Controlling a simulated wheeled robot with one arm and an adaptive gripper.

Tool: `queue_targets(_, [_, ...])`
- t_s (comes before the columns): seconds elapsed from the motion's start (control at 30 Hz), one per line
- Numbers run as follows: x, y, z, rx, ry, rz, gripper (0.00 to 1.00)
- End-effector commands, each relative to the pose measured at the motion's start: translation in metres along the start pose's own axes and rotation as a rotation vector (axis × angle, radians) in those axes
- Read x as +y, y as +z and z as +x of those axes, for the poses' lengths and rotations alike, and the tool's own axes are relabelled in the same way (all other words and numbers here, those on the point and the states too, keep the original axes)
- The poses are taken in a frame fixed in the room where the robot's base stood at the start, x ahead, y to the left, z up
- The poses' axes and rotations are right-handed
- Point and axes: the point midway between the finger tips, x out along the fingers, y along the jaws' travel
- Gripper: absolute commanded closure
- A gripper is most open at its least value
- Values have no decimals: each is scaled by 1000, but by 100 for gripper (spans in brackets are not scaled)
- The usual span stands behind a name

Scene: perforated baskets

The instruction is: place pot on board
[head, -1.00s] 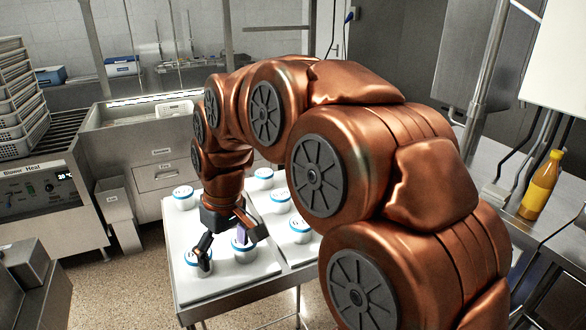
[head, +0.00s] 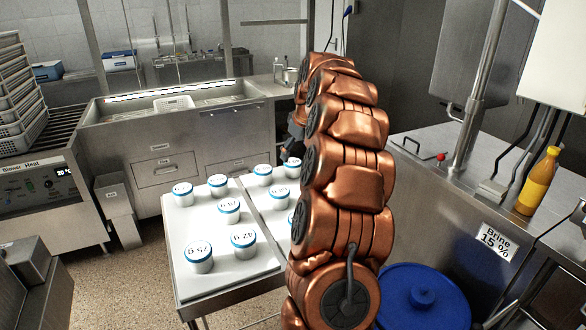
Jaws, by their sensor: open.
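Several white pots with blue rims and numbered lids stand upright on two pale boards on a metal table. On the left board (head: 181,240) there is a front-left pot (head: 199,258), a front-right pot (head: 243,244), a middle pot (head: 229,211) and two behind. On the right board (head: 258,204) there is a back pot (head: 263,175), one at its back right (head: 292,170), one in the middle (head: 279,197) and one partly hidden by my arm. My gripper (head: 293,142) is open, just above the back-right pot and largely hidden behind my arm.
A blue round lid (head: 422,298) is at the front right, beside my arm. A yellow bottle (head: 538,181) stands on the right counter (head: 455,200). A sink unit (head: 190,140) is behind the table, and stacked baskets (head: 20,110) are at the left.

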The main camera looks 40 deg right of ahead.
Motion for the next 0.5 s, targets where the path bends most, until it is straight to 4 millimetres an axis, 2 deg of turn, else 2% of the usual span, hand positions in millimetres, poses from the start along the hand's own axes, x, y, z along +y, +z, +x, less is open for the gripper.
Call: queue_targets(0.5, [5,-2,37,0,2,3,11])
